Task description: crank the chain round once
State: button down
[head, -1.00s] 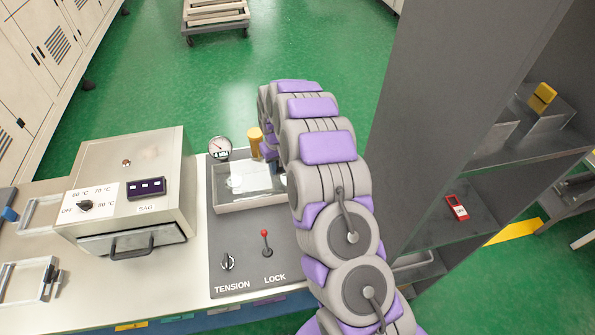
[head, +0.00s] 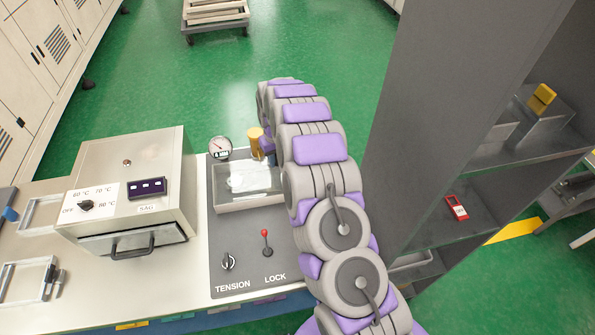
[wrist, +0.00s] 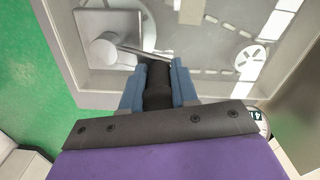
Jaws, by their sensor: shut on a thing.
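My gripper (wrist: 158,82) has blue fingers and is shut on a black crank grip (wrist: 157,92) in the wrist view. A thin metal crank arm (wrist: 148,53) runs from the grip to a round grey hub (wrist: 103,48) at upper left. Beyond it, pale dashed segments that look like the chain (wrist: 205,70) and a spoked wheel (wrist: 250,56) show behind a clear cover. In the head view the framed clear-topped box (head: 222,207) sits on the dark panel; my arm hides the crank and most of my gripper.
A round gauge (head: 220,147) and a yellow cylinder (head: 255,139) stand behind the box. A TENSION knob (head: 228,262) and a red-tipped LOCK lever (head: 266,243) are in front. A metal oven-like unit (head: 130,200) is at left, a dark shelf (head: 440,222) at right.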

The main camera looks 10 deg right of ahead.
jog(key=shift+d, duration=0.2)
jog(key=shift+w+d, duration=0.25)
jog(key=shift+w, duration=0.3)
jog(key=shift+w+d, duration=0.2)
jog(key=shift+w, duration=0.3)
jog(key=shift+w+d+f+p, duration=0.1)
jog(key=shift+w+d+p, duration=0.2)
jog(key=shift+w+d, duration=0.45)
jog(key=shift+d, duration=0.15)
